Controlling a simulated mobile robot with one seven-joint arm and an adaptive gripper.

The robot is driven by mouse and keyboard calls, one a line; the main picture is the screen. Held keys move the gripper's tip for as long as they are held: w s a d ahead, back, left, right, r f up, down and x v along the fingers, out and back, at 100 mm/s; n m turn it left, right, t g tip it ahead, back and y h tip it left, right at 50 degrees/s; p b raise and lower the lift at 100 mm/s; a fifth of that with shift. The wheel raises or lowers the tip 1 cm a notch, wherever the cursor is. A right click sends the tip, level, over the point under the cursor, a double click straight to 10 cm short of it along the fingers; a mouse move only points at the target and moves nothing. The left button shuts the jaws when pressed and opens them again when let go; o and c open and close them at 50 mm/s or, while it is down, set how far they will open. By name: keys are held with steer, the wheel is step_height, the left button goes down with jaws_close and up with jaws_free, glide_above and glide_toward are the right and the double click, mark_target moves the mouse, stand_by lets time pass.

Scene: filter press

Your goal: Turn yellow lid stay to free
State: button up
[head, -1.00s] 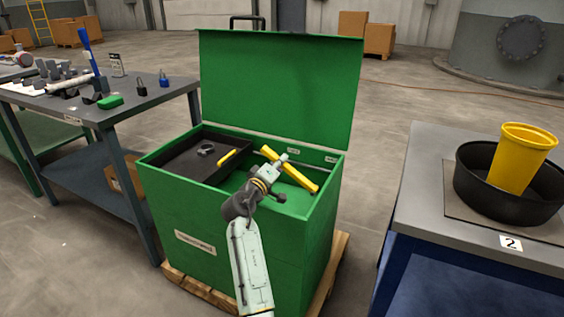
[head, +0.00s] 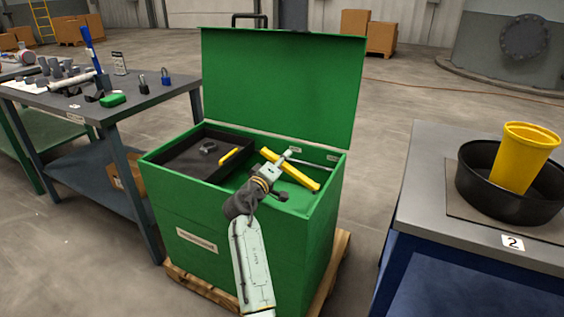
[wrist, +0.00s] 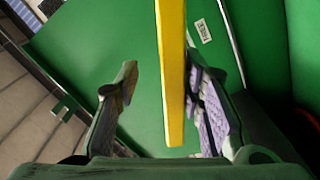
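The yellow lid stay (head: 302,178) is a straight bar lying slantwise over the right part of the open green box (head: 185,228). In the wrist view the stay (wrist: 171,60) runs from the top edge down between my fingers. My gripper (wrist: 150,88) is open around it. The bar is close to the right finger's pale pad, and I cannot tell if they touch. A clear gap shows between the bar and the left finger. In the head view my gripper (head: 272,172) is over the box opening and hides part of the stay's surroundings. The green lid (head: 280,85) stands raised.
A black tray (head: 178,158) with a grey ring and a small yellow piece sits in the box's left part. A grey table (head: 150,95) with tools and padlocks stands left. A bench (head: 425,190) with a black pan and yellow bucket stands right.

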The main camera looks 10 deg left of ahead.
step_height(320, 180, up, 10)
stand_by(0.5)
steer(key=p+v, duration=0.1)
steer(key=v, duration=1.1)
steer(key=shift+s+p, duration=0.25)
steer(key=shift+p, duration=0.1)
stand_by(0.6)
steer(key=shift+a, duration=0.1)
